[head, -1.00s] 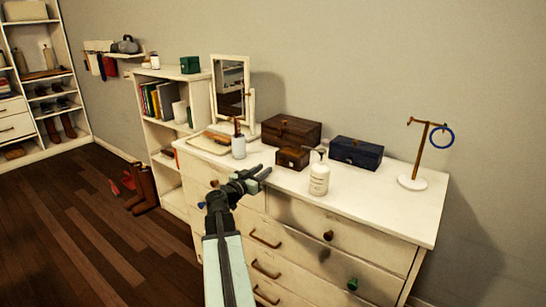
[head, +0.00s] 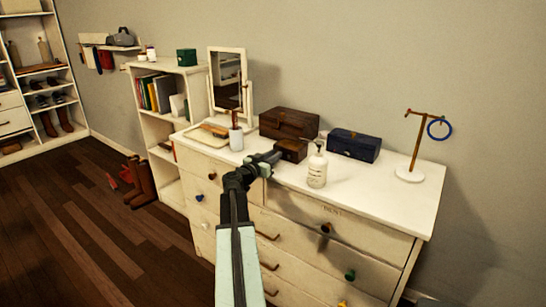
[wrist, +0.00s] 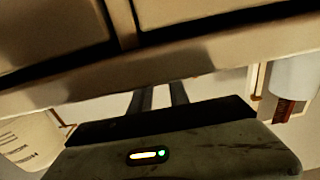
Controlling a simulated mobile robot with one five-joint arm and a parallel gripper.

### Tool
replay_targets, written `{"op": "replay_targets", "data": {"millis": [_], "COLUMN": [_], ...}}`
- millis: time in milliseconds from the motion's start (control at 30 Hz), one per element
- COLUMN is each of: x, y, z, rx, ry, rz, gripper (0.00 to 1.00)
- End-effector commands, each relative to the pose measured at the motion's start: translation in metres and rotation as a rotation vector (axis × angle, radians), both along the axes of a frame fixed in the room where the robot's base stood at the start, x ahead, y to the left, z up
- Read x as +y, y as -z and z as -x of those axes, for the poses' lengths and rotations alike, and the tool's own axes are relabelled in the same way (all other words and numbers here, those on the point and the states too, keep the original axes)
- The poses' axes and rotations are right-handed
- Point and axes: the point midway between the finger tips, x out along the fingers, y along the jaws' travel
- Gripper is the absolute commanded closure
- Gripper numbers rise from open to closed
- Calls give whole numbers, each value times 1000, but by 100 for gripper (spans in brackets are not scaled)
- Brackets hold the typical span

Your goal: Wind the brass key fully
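A small brown wooden box (head: 291,149) sits on the white dresser top, in front of a larger dark brown chest (head: 289,124). I cannot make out a brass key in either view; it may be hidden or too small. My gripper (head: 272,156) is over the dresser's front edge, with its tips close to the left side of the small box. Whether they touch it is unclear. In the wrist view my gripper's two dark fingers (wrist: 159,96) stand apart, with nothing visible held between them.
A white pump bottle (head: 317,168) stands right of the small box. A white cup (head: 236,139) stands left. A blue box (head: 354,145), a stand with a blue ring (head: 416,150) and a mirror (head: 228,82) are also on the dresser (head: 385,193). Its right front top is clear.

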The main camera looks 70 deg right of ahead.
Motion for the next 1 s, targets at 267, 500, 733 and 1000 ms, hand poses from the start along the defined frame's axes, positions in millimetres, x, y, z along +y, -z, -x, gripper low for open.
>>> {"op": "replay_targets", "data": {"millis": [267,500,733,1000], "x": [0,1,1,1], "y": [0,0,0,0], "z": [0,0,0,-1], "rx": [-12,-137,-136,-135], "ry": [-1,-1,-2,-2], "rz": [3,34,34,33], "gripper": [100,100,89,73]}}
